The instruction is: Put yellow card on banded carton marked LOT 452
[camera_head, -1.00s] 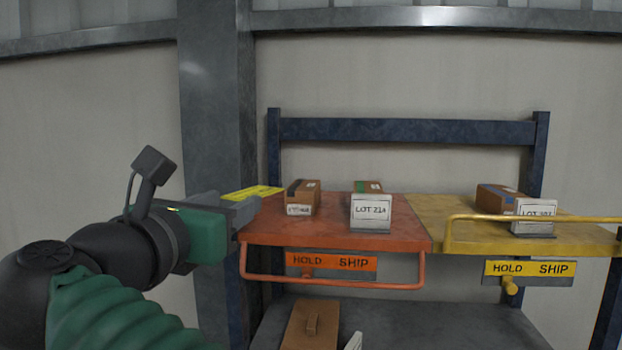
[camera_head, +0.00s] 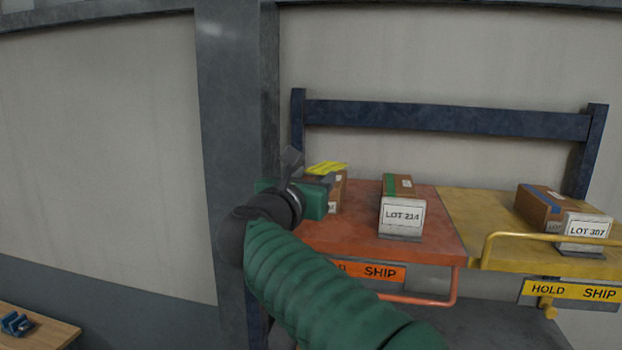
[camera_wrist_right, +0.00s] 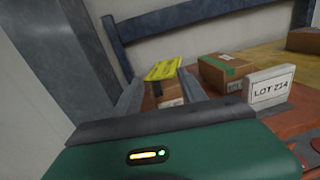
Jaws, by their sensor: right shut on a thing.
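The yellow card (camera_head: 327,168) is in my right gripper (camera_head: 318,180), flat and a little above or at the top of a brown carton (camera_head: 340,194) at the left of the orange shelf. In the right wrist view the card (camera_wrist_right: 163,69) shows between the fingertips, with the carton (camera_wrist_right: 168,92) just below and behind it. I cannot tell whether the card touches the carton. The gripper hides most of this carton and its label in the head view, so its lot number is unreadable. My left gripper is not in view.
A blue-banded carton (camera_head: 538,205) with a LOT 307 sign (camera_head: 585,230) is on the yellow shelf (camera_head: 470,215). A grey post (camera_head: 230,150) stands left.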

